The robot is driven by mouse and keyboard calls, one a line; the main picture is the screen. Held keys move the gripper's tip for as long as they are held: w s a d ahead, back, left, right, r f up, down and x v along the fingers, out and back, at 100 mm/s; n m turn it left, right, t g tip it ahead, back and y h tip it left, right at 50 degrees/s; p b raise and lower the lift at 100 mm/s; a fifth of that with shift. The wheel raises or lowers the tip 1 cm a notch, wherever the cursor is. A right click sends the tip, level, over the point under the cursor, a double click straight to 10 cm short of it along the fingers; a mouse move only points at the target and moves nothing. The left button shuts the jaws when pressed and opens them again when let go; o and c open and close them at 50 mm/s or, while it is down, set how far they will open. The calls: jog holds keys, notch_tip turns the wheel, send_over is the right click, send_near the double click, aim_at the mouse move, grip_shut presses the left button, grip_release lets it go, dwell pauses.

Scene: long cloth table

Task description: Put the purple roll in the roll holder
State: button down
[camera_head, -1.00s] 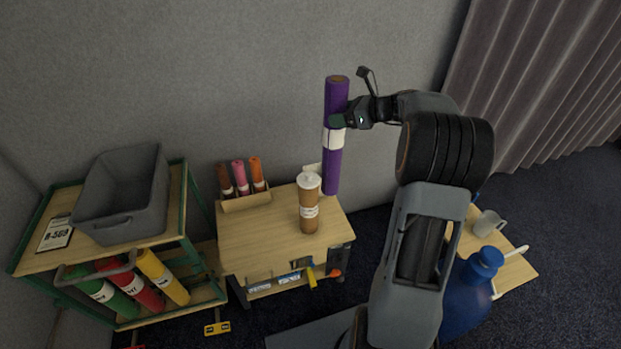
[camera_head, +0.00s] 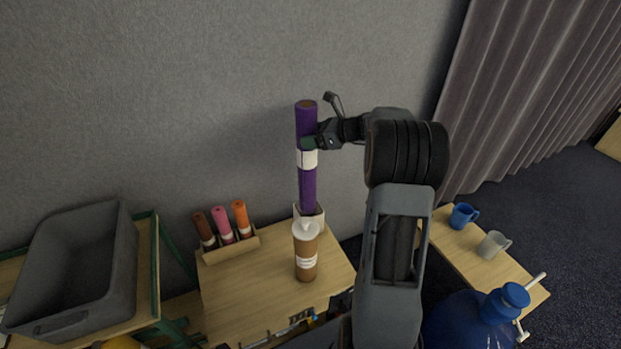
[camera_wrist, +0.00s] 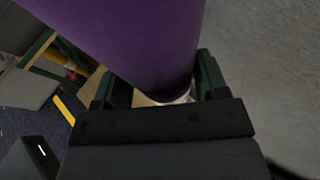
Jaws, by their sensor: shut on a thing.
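The purple roll (camera_head: 308,188) is long and upright, with a white band around its middle. My gripper (camera_head: 310,143) is shut on it just above the band. In the wrist view the purple roll (camera_wrist: 140,40) fills the space between the dark green fingers (camera_wrist: 155,90). Its lower end is over the back right of the wooden table, behind the cup, by a small pale item; I cannot tell whether they touch. The roll holder (camera_head: 231,250) is a low tan rack at the back left of that table. It holds a brown, a pink and an orange roll, leaning.
A brown cup with a white lid (camera_head: 306,262) stands on the wooden table (camera_head: 250,300) in front of the purple roll. A grey bin (camera_head: 75,270) sits on the left shelf. Blue (camera_head: 462,215) and grey (camera_head: 493,244) mugs stand at right. The grey wall is close behind.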

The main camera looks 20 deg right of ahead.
aim_at(312, 167)
jog(key=shift+f+b, duration=1.2)
jog(key=shift+f, duration=4.8)
jog(key=shift+c, duration=0.8)
grip_release()
jog(key=shift+f, duration=0.1)
jog(key=p+v, duration=0.2)
jog(key=v, duration=0.9)
jog(key=s+a+r+n+g+h, duration=0.1)
jog(key=s+a+n+g, duration=0.25)
jog(key=a+n, duration=0.35)
jog(key=s+a+r+n+g+h, duration=0.1)
jog(key=s+a+r+n+g, duration=0.15)
jog(key=s+a+n, duration=0.4)
jog(key=s+a+n+h, duration=0.6)
jog(key=s+n, duration=0.5)
jog(key=n, duration=0.2)
jog(key=shift+a+f+h, duration=0.2)
jog(key=shift+a+h, duration=0.15)
jog(key=shift+h, duration=0.45)
